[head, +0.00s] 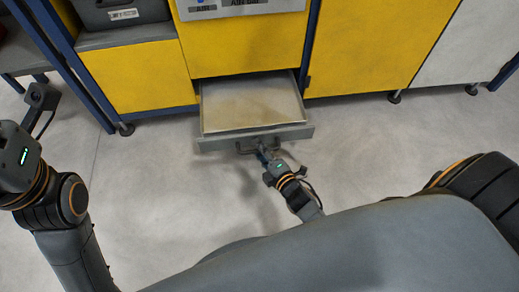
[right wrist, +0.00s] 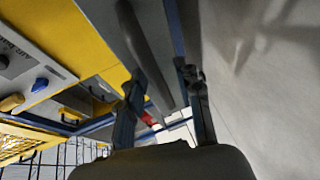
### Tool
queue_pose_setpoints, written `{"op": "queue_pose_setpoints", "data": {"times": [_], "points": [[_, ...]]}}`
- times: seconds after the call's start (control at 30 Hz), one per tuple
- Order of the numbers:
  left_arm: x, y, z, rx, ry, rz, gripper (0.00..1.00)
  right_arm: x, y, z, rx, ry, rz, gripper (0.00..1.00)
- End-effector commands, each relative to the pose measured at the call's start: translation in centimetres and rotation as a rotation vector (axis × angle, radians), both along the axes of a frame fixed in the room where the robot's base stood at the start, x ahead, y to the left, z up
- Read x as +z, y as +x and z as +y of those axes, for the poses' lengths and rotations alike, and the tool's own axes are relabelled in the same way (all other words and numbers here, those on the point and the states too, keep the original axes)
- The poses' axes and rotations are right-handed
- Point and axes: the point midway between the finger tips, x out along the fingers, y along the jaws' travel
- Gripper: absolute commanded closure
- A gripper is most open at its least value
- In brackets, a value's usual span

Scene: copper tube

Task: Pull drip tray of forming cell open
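The drip tray (head: 250,105) is a shallow grey drawer sticking out from under the yellow front of the forming cell (head: 245,45) in the head view. Its front panel (head: 215,143) carries a dark bar handle (head: 243,149). My right gripper (head: 264,152) is at the handle, partly covering it. In the right wrist view, the two fingers of my right gripper (right wrist: 162,88) stand apart, with the grey handle bar (right wrist: 148,45) running between them. A gap shows beside the bar, so I see no firm grip. My left arm is at the left; its fingers are out of frame.
Yellow cabinet doors (head: 375,45) and a white panel (head: 470,45) flank the tray above dark feet. A grey bench with a dark case (head: 120,12) stands at the upper left. The grey floor (head: 150,180) in front of the tray is clear.

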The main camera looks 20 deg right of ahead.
Motion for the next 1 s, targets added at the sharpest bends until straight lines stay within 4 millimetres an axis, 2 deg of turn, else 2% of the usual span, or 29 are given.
{"op": "queue_pose_setpoints", "data": {"times": [0.27,0.37,0.7,0.83,1.0], "points": [[0.1,0.0,0.0,0.001,0.002,-0.002,0.46,0.0,-0.2,0.0,0.0,0.0,0.0,0.64],[0.1,0.0,0.0,0.001,0.001,-0.001,0.46,0.1,-1.2,-0.1,0.0,0.0,0.001,0.64],[0.0,0.0,0.0,0.001,0.001,-0.001,0.46,1.1,-6.3,-0.8,-0.001,0.001,0.002,0.64],[0.0,0.0,0.0,0.001,0.001,-0.001,0.46,1.3,-7.2,-0.9,0.0,0.001,0.0,0.64],[0.0,0.0,0.0,0.001,0.0,-0.001,0.46,1.4,-7.3,-0.9,0.0,0.0,-0.001,0.64]]}}
